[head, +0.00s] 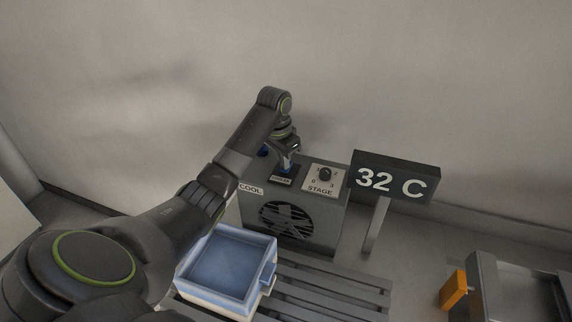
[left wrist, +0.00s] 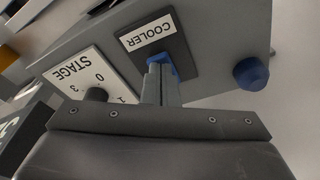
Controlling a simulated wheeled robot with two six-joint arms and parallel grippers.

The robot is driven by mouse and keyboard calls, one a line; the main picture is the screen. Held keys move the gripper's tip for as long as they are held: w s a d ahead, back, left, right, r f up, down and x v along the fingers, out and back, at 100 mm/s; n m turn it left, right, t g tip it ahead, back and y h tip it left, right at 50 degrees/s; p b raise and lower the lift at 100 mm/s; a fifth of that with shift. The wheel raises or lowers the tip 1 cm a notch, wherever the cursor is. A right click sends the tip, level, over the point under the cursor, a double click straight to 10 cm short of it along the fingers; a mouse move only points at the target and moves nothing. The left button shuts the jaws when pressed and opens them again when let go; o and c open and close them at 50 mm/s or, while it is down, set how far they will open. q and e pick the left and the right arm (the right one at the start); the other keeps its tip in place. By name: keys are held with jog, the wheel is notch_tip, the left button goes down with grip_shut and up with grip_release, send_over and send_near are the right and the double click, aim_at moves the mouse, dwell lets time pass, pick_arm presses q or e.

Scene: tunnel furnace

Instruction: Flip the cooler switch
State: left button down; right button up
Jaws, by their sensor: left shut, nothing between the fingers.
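The cooler box (head: 328,232) is grey, with a fan in its front and a COOL label. On its top is a dark plate (head: 283,180), lettered COOLER in the left wrist view (left wrist: 175,50). A blue switch part (left wrist: 177,70) shows on that plate, right beside my fingertips; the fingers hide the rest of it. My left gripper (head: 287,168) points down at the plate from above, and its fingers (left wrist: 160,72) are shut with nothing between them. I cannot tell whether they touch the switch or which way it is set. My right gripper is out of view.
A STAGE dial (head: 325,174) sits beside the plate, and a blue round knob (left wrist: 251,74) is on the box's other side. A sign (head: 396,179) reads 32 C at the right. A blue tray (head: 222,262) stands in front, by a slatted rack (head: 330,287).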

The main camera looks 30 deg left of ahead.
pick_arm(q)
jog(key=shift+f, duration=0.1)
jog(key=shift+r+p, duration=0.6)
jog(key=shift+r, duration=2.9)
